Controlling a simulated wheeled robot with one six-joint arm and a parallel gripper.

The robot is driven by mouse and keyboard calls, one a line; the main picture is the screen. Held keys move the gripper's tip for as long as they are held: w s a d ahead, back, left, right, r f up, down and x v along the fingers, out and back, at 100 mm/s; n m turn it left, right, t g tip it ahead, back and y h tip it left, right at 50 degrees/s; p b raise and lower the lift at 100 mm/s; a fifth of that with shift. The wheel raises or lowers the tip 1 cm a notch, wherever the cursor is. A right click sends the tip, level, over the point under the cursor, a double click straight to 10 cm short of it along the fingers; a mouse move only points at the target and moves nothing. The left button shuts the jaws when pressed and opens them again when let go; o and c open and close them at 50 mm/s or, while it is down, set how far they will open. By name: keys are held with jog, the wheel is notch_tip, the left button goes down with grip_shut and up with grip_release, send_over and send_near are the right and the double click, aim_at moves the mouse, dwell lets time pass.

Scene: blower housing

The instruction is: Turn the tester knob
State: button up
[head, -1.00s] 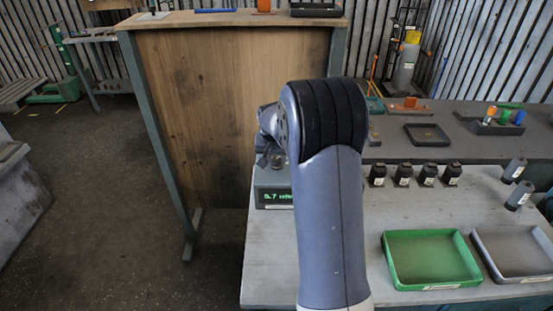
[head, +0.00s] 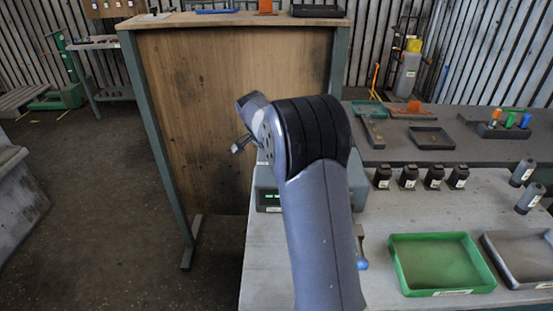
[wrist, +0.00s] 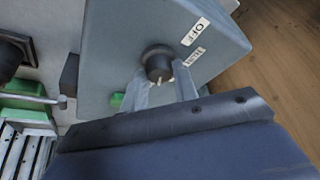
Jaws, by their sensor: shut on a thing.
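The tester (head: 267,191) is a grey-blue box at the near left of the bench, mostly hidden behind my arm in the head view. In the wrist view its top face (wrist: 110,60) carries a dark round knob (wrist: 157,62) with a pale pointer mark. White labels, one reading OFF (wrist: 195,31), sit to the right of the knob. My gripper (wrist: 161,72) is shut on the knob, one finger at each side.
A green tray (head: 399,275) and a grey tray (head: 492,262) lie right of my arm. Several black blocks (head: 408,178) stand in a row behind them. A blue-tipped item (head: 361,263) is close beside my arm. A tall wooden panel (head: 230,110) stands behind the tester.

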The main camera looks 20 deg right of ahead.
jog(key=shift+m, duration=0.3)
jog(key=o, duration=1)
jog(key=shift+c, duration=0.2)
jog(key=b+v, duration=0.1)
jog(key=v, duration=0.9)
jog(key=shift+a+r, duration=0.15)
jog(key=shift+r, duration=0.25)
